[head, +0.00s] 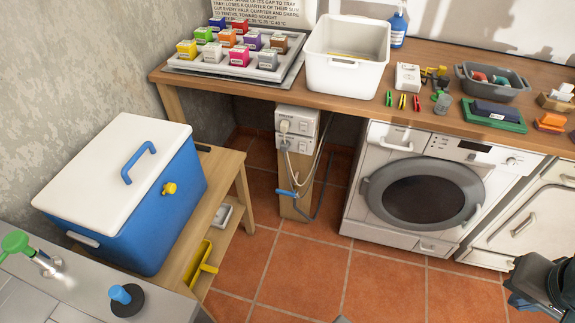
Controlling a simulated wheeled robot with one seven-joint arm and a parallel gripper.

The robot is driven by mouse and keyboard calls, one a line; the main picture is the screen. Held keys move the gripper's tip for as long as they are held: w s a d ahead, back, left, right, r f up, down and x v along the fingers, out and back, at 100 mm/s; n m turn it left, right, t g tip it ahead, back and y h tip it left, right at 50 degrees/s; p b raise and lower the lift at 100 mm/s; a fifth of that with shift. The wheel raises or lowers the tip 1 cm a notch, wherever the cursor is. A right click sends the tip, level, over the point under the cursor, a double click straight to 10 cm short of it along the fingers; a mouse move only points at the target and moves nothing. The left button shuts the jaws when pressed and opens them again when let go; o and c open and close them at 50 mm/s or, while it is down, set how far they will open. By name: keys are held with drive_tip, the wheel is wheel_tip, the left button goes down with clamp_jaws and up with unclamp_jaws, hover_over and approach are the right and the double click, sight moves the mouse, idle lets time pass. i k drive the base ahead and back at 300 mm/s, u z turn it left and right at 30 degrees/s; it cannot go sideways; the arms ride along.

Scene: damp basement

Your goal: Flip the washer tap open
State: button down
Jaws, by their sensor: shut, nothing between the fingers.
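A tap with a blue lever (287,193) sits low in front of a wooden post, left of the white washing machine (410,190). The lever lies nearly level, across the post. A thin grey pipe (325,185) runs from beside it and bends upward under the worktop. The washer's round dark door is closed. A dark part of my arm (540,287) shows at the lower right, far from the blue lever. My gripper's fingers cannot be made out in this view.
A blue cooler (140,205) with a yellow tap stands on a wooden stand at left. A socket box (297,130) with a plug and cable hangs above the lever. A green-handled tap (18,245) is at lower left. Tiled floor (300,270) before the post is clear.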

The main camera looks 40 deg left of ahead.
sight(284, 193)
drive_tip(key=u, duration=1.15)
drive_tip(key=i, duration=0.95)
drive_tip(key=z, duration=0.15)
